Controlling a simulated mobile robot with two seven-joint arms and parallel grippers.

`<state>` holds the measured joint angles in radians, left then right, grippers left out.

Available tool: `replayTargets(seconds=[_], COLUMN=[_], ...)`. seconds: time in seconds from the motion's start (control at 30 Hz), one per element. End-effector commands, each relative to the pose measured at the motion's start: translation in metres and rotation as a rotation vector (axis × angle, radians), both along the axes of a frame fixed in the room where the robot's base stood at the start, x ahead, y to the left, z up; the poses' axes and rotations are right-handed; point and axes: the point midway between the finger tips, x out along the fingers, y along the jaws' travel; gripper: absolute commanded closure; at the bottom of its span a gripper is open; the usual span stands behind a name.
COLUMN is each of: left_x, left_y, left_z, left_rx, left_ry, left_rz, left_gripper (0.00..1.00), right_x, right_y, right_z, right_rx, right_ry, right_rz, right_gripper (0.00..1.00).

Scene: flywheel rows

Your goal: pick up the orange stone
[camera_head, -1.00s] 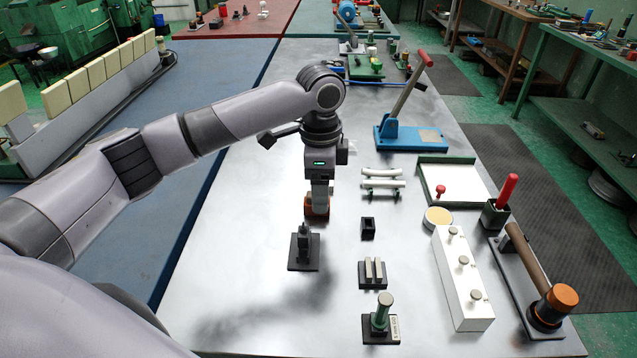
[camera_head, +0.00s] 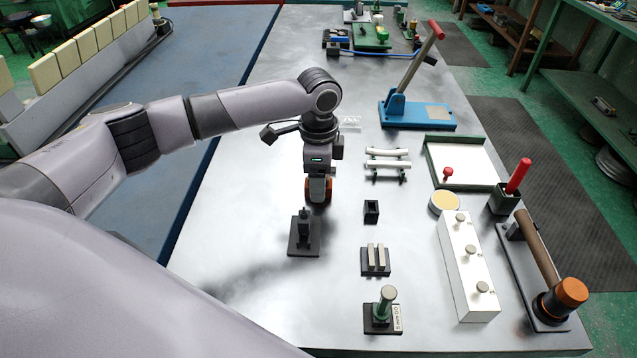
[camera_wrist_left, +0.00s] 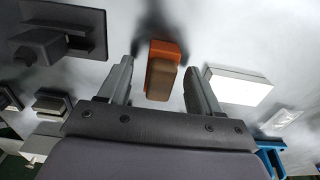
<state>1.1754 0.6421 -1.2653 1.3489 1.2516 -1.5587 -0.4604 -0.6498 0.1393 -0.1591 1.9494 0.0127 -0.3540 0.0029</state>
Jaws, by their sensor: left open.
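The orange stone (camera_wrist_left: 165,50) is a small block with an orange body and a brown upper part. In the left wrist view it lies between the two fingers of my left gripper (camera_wrist_left: 160,72), with clear gaps on both sides. In the head view the stone (camera_head: 327,191) is partly hidden behind my left gripper (camera_head: 318,192), which points down over it. The left gripper is open and holds nothing. My right gripper is not in view.
A black fixture (camera_head: 304,238) stands just in front of the stone. To its right are a small black holder (camera_head: 371,211), a block with two upright bars (camera_head: 376,261) and a white box with knobs (camera_head: 465,275). A blue lever press (camera_head: 415,116) stands farther back. The table's left side is clear.

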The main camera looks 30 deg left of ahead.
Motion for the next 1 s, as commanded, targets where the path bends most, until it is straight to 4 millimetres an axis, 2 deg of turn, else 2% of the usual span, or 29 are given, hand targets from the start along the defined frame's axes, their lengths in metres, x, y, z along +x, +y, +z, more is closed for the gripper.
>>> replayTargets(seconds=[0.17, 0.2, 0.27, 0.3, 0.4, 0.77, 0.87, 1.0], left_x=[0.000, 0.000, 0.000, 0.000, 0.000, 0.000, 0.001, 0.001], left_y=[0.000, 0.000, 0.000, 0.000, 0.000, 0.000, 0.000, 0.000], left_z=[-0.001, -0.001, -0.001, -0.001, 0.000, 0.004, 0.012, 0.034], left_rx=[0.000, 0.000, 0.000, 0.000, 0.000, 0.000, 0.000, -0.001], left_ry=[0.000, 0.000, 0.000, 0.000, 0.000, -0.001, -0.002, -0.005], left_rz=[-0.001, -0.001, -0.001, -0.001, -0.001, 0.000, 0.000, -0.001], left_gripper=[0.36, 0.39, 0.59, 0.72, 1.00, 1.00, 1.00, 1.00], right_x=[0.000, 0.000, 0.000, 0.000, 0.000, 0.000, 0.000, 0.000], right_y=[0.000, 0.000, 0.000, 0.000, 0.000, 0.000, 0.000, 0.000], right_z=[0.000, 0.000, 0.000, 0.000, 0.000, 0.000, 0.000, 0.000], right_rx=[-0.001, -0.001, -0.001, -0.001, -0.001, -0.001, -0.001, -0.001], right_ry=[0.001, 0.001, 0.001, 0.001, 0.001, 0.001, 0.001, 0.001], right_rz=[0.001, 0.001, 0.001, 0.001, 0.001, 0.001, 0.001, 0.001], right_gripper=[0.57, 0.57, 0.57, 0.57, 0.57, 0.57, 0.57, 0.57])
